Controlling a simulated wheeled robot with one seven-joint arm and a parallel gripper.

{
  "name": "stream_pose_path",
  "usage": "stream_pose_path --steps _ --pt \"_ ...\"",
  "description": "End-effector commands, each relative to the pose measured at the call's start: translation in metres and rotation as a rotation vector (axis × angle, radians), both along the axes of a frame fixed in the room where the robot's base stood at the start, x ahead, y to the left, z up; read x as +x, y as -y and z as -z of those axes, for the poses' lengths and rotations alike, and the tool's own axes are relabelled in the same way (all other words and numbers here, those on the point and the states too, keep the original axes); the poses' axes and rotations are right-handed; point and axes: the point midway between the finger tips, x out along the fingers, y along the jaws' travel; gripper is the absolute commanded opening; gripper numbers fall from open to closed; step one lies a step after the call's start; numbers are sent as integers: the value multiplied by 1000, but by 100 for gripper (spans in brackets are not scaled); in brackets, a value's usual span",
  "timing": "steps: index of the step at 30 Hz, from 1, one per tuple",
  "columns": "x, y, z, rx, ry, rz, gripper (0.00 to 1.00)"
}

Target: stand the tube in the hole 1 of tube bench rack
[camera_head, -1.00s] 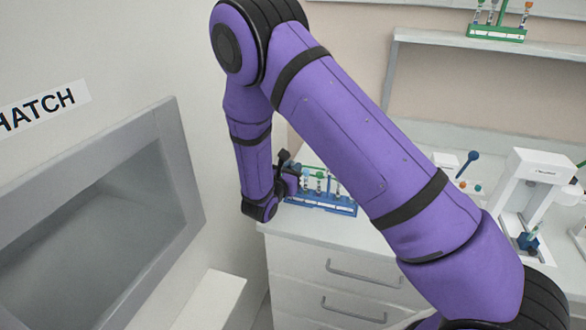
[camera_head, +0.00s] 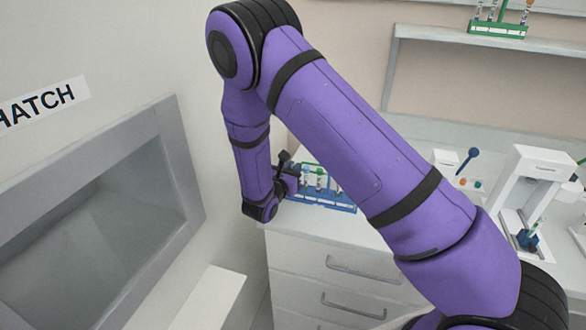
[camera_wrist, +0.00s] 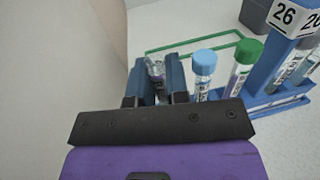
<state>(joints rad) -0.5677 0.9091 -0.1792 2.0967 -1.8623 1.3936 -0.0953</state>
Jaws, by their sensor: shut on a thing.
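My gripper (camera_wrist: 156,78) is shut on a tube (camera_wrist: 155,67), whose clear, partly purple end shows between the two blue fingers in the wrist view. The rest of the tube is hidden by the fingers. The blue tube bench rack (camera_wrist: 268,72) is to the right of my gripper, with a blue-capped tube (camera_wrist: 203,65) and a green-capped tube (camera_wrist: 245,55) near it. In the head view the rack (camera_head: 322,202) stands on the counter, partly hidden by my arm, and my gripper (camera_head: 291,178) is at its left end. I cannot tell whether the held tube is in a hole.
A green frame (camera_wrist: 190,44) lies behind the tubes. A tag marked 26 (camera_wrist: 285,15) is on the rack's upper right. A white device (camera_head: 530,185) stands farther right on the counter, and a wall shelf (camera_head: 490,42) holds a green rack (camera_head: 497,29). The hatch (camera_head: 100,215) is at left.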

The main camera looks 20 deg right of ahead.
Motion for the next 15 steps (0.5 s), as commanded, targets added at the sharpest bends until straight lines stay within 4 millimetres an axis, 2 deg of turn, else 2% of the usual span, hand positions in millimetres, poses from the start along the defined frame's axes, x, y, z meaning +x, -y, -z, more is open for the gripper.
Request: stream_pose_path --steps 15 --pt "0 0 8 1 1 0 2"
